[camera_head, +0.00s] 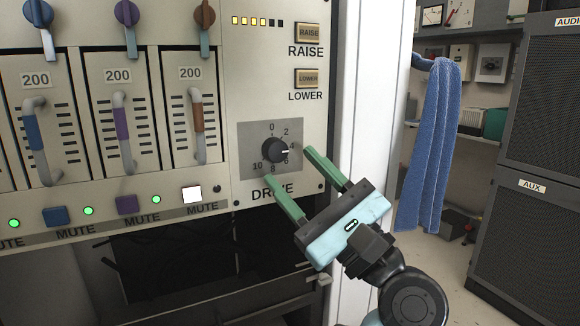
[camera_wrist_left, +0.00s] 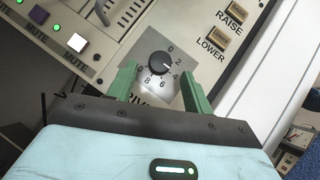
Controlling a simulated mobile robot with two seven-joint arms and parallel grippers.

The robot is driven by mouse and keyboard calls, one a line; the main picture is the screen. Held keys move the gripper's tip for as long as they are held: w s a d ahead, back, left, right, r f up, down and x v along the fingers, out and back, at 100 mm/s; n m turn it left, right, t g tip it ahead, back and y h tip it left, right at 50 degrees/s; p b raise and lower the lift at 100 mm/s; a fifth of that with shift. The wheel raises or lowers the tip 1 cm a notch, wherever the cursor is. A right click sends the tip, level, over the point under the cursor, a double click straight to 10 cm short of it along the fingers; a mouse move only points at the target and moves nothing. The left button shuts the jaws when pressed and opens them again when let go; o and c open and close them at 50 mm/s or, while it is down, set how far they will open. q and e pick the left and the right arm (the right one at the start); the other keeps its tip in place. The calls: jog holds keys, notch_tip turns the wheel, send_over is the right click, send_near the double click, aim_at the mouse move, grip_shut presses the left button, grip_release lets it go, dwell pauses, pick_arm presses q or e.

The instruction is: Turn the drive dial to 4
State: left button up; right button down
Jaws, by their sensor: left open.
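The drive dial (camera_head: 274,150) is a round black knob on a grey square plate with numbers from 0 to 10, above the word DRIVE. Its white pointer line faces right, at or very near the 4. In the left wrist view the dial (camera_wrist_left: 154,65) also shows its pointer toward the 4. My left gripper (camera_head: 288,166) has green fingers, spread open, with tips just in front of the plate, below and right of the knob. In the wrist view the left gripper (camera_wrist_left: 158,71) has a finger on either side of the knob, apart from it. My right gripper is not in view.
RAISE (camera_head: 308,33) and LOWER (camera_head: 307,78) buttons sit above the dial. Several handled modules and MUTE buttons (camera_head: 192,195) are to the left. A white post (camera_head: 366,110) and a hanging blue towel (camera_head: 433,130) stand to the right.

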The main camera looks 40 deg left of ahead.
pick_arm(q)
jog(key=v, duration=0.5)
jog(key=shift+d+f, duration=0.1)
jog(key=shift+d, duration=0.05)
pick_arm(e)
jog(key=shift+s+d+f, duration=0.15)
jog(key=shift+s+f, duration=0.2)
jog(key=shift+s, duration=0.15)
